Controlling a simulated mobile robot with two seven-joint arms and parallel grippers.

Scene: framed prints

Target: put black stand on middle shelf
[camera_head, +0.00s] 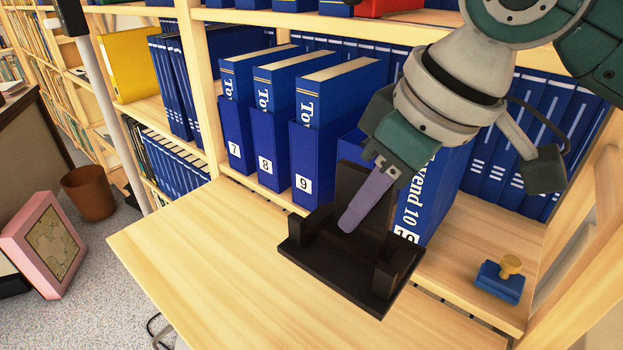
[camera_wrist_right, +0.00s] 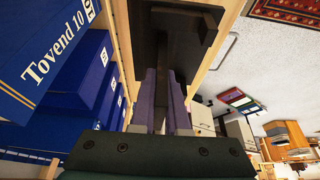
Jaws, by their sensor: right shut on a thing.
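The black stand (camera_head: 322,255) has a flat base with raised end blocks and a tall back plate. My right gripper (camera_head: 350,215) comes from the upper right, with its purple fingers shut on the stand's upright part. In the right wrist view the fingers (camera_wrist_right: 160,110) close on the stand (camera_wrist_right: 190,45). The stand is upright over the front of the light wood shelf (camera_head: 455,245), before the binder numbered 10. I cannot tell whether its base touches the wood. My left gripper is not in view.
Blue numbered binders (camera_head: 310,135) stand in boxes behind and left of the stand. A blue stamp with a yellow knob (camera_head: 502,278) sits on the shelf at the right. The wooden board (camera_head: 200,250) at the left is clear. A pink-framed print (camera_head: 45,240) leans on the floor.

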